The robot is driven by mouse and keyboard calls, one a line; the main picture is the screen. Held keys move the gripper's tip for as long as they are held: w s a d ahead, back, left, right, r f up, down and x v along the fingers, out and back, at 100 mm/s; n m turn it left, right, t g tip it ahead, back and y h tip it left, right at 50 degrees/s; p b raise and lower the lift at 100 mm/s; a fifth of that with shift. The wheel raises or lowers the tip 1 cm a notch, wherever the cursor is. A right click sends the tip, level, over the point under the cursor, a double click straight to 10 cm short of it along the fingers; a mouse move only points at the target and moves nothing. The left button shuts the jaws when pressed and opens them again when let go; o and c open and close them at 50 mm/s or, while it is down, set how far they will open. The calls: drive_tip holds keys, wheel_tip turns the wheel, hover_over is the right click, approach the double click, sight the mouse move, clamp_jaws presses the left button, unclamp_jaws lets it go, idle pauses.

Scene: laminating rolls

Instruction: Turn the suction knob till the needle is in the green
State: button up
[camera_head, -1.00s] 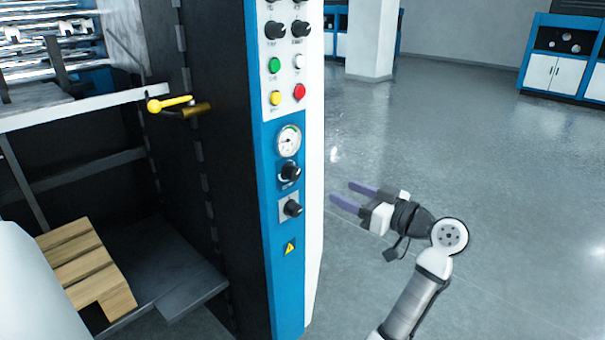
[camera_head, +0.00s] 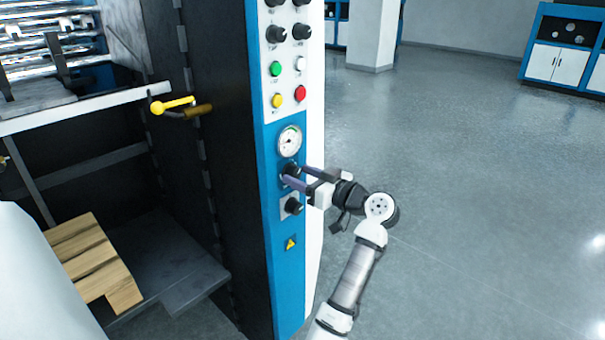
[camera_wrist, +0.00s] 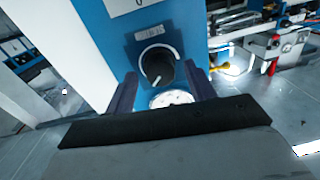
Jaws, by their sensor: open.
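The round white gauge (camera_head: 289,140) is on the blue strip of the machine's panel, with a green arc near its top; its needle is too small to read. The black knob (camera_head: 291,168) sits just below it, partly covered by my gripper. My gripper (camera_head: 296,175) is open, its two purple fingers pointing at this knob. In the wrist view the knob (camera_wrist: 157,65) shows a pale pointer line and lies between the fingertips (camera_wrist: 160,72). I cannot tell if they touch it. Part of the gauge (camera_wrist: 172,98) shows between the fingers there.
A second black knob (camera_head: 293,206) is just below, close to my gripper. A yellow warning label (camera_head: 290,244) is under it. Coloured buttons (camera_head: 287,83) are above the gauge. A yellow handle (camera_head: 172,105) sticks out at left. The floor (camera_head: 450,200) to the right is clear.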

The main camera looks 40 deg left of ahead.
drive_tip(key=shift+a, duration=0.1)
drive_tip(key=c, duration=1)
